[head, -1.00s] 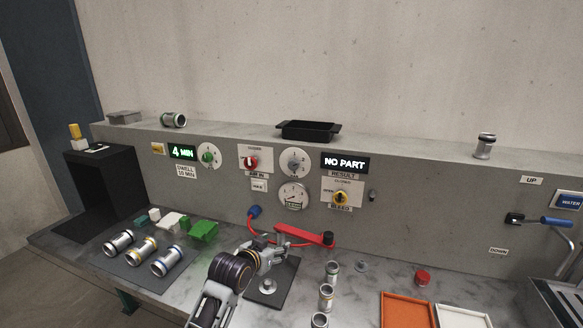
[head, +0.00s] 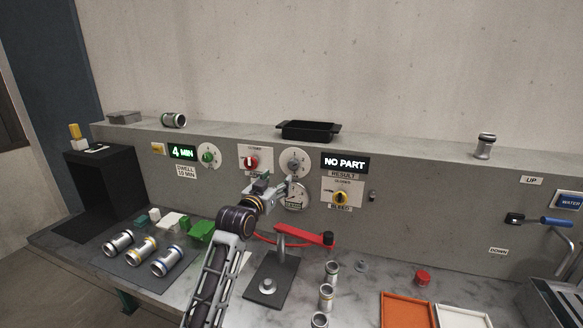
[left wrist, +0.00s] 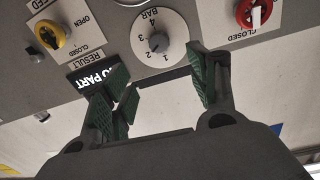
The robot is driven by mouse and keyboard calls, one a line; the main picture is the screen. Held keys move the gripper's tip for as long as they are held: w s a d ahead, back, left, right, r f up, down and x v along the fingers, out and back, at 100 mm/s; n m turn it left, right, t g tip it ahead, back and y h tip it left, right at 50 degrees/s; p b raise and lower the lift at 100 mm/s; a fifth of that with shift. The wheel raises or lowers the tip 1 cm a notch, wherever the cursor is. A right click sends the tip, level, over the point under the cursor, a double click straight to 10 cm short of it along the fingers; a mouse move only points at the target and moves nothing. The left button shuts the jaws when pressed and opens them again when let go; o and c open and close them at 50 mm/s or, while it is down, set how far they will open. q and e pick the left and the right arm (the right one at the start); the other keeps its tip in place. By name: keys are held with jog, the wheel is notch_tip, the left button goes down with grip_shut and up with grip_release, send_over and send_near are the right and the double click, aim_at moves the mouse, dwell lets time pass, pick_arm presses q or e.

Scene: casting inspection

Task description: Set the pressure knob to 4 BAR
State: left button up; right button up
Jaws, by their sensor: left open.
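The pressure knob (head: 294,162) is a grey knob on a pale round dial, on the upright grey panel below the black tray. In the left wrist view the knob (left wrist: 158,42) appears upside down on its white dial, marked BAR with numbers 1 to 4. I cannot tell for sure which number its pointer is at. My left gripper (head: 280,186) is in front of the panel, just below and left of the knob, apart from it. Its green-padded fingers (left wrist: 160,82) are spread and empty. My right gripper is not in view.
A red knob (head: 251,162) is left of the dial; a yellow knob (head: 340,198) is lower right. The NO PART display (head: 345,163) is close on the right. A pressure gauge (head: 297,199) is partly behind my gripper. A red-handled clamp (head: 305,236) stands below.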

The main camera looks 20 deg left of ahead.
pick_arm(q)
jog(key=shift+w, duration=0.1)
jog(key=p, duration=0.1)
send_near(292, 165)
jog(key=shift+w, duration=1.3)
jog(key=shift+w+d+r+p, duration=0.1)
jog(key=shift+w+d+p, duration=0.05)
jog(key=shift+w, duration=0.65)
jog(key=shift+w+d+p, duration=0.15)
jog(key=shift+w, duration=0.65)
jog(key=shift+w+d, duration=0.15)
jog(key=shift+w, duration=1.6)
jog(key=shift+c, duration=0.3)
jog(key=c, duration=1)
